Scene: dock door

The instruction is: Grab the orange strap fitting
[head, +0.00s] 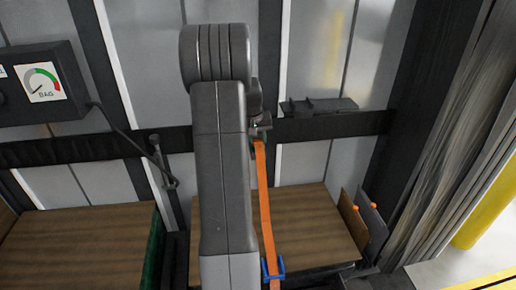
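An orange strap (264,205) hangs down just right of my arm. At its top is a small grey fitting (264,126) at the height of the dark wall rail. Lower down, a blue piece (272,269) sits around the strap. My arm stands upright in the middle and covers what lies behind it. A dark part of my wrist or gripper (255,97) shows past the arm's right edge, close above the fitting. The fingers are not clearly visible, so I cannot tell whether they touch the fitting or are open.
A dark rail (330,125) crosses the ribbed wall, with a dark bracket (318,106) on it. A gauge box marked BAG (42,85) with a hose is at left. Brown boxes (85,245) stand below on both sides. A grey curtain (450,140) and yellow post (480,215) are at right.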

